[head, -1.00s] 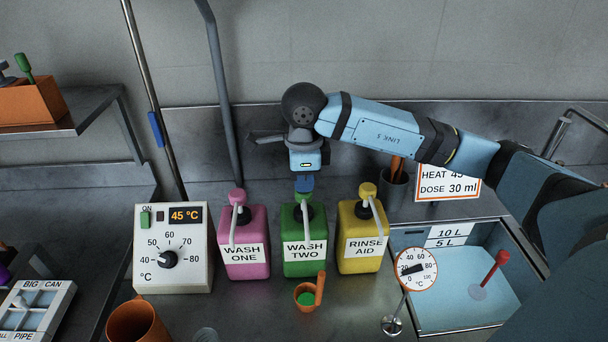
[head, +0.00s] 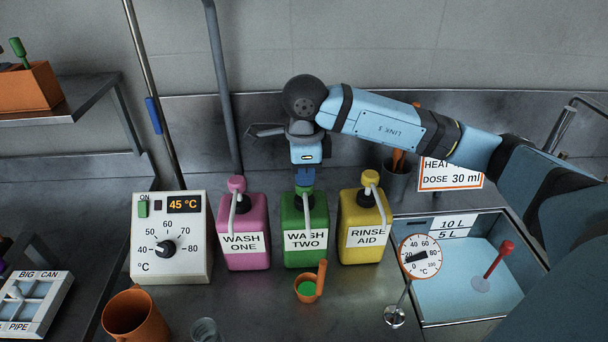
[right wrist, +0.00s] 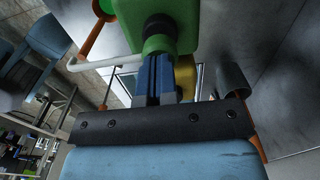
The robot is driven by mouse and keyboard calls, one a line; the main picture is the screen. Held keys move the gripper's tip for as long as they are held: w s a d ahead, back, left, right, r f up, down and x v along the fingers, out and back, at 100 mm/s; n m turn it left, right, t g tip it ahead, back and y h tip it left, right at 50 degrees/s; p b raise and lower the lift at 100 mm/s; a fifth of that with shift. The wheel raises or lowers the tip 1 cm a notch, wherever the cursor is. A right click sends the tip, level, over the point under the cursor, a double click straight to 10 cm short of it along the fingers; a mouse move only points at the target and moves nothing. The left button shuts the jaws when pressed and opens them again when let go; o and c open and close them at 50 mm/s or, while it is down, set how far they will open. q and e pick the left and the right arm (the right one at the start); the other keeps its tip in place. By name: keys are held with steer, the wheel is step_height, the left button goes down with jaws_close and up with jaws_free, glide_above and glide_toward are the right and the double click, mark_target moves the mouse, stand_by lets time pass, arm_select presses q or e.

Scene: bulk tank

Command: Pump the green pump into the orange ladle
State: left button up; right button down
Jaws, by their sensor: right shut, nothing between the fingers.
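The green WASH TWO bottle (head: 305,255) stands between the pink and yellow bottles, its pump spout hanging down over its front. The orange ladle (head: 308,291) sits on the counter in front of it, under the spout side, with green liquid in its bowl and its handle up to the right. My right gripper (head: 305,184) is shut, pointing down with its blue fingertips at the top of the green pump head, nothing held between them. In the right wrist view the shut fingers (right wrist: 155,80) reach to the green pump head (right wrist: 165,45). My left gripper is not in view.
The pink WASH ONE bottle (head: 243,250) and yellow RINSE AID bottle (head: 365,240) stand close on either side. A control box (head: 170,260) is at left, an orange mug (head: 135,315) at front left. A dial thermometer (head: 420,256) and water basin (head: 470,322) are at right.

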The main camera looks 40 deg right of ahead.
step_height(320, 180, up, 4)
steer(key=shift+d+r+p, duration=0.1)
steer(key=shift+d+p, duration=0.05)
steer(key=shift+p, duration=0.55)
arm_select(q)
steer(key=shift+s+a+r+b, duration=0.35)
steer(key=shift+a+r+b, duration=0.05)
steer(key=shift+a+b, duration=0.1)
arm_select(e)
step_height(320, 180, up, 9)
steer(key=shift+r, duration=0.15)
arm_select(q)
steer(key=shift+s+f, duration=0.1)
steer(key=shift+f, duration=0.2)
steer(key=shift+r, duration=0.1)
